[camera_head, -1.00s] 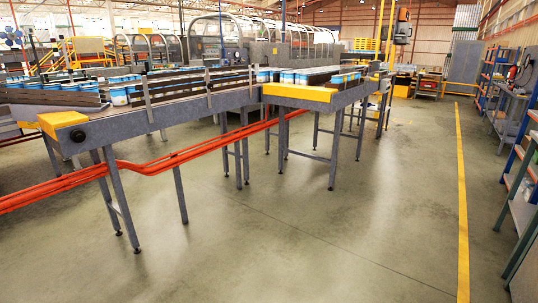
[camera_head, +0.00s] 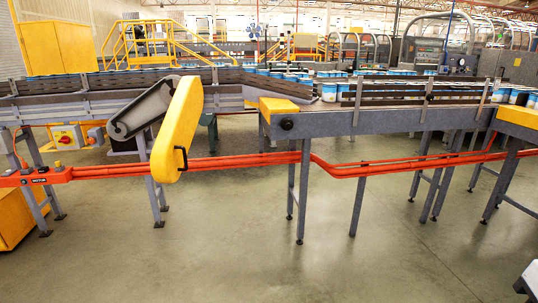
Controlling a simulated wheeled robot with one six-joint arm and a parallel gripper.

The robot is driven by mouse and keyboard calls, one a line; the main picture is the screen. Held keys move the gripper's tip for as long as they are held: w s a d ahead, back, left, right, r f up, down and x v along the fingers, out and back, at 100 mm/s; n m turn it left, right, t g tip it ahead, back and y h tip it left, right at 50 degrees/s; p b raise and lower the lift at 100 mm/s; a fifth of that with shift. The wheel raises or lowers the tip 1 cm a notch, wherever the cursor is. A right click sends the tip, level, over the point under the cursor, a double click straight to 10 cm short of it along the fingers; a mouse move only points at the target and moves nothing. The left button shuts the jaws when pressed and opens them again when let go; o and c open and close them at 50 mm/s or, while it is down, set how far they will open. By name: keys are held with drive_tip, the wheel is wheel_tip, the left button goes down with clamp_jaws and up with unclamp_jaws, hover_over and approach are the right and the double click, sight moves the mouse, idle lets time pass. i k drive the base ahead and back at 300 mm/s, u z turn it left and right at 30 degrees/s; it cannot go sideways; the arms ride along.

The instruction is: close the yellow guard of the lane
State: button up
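The yellow guard (camera_head: 178,128) is a long rounded cover with a black handle (camera_head: 181,158) near its lower end. It stands steeply tilted, swung away from the dark drive (camera_head: 140,108) with its rounded ends, which shows uncovered to its left. Both are on the front side of the grey conveyor lane (camera_head: 60,104), left of centre. My gripper is not in view. A pale part cut off at the lower right edge may be mine; I cannot tell.
A red-orange rail (camera_head: 240,161) runs across in front of the conveyors at leg height, passing close by the guard. A second conveyor (camera_head: 380,120) with a yellow end cover (camera_head: 279,105) stands to the right. The concrete floor (camera_head: 270,250) in front is clear.

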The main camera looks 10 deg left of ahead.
sight(170, 149)
drive_tip(key=u, duration=0.75)
drive_tip(key=i, duration=1.3)
drive_tip(key=u, duration=0.45)
drive_tip(key=k, duration=0.5)
drive_tip(key=u, duration=0.45)
drive_tip(key=i, duration=1.55)
drive_tip(key=z, duration=0.3)
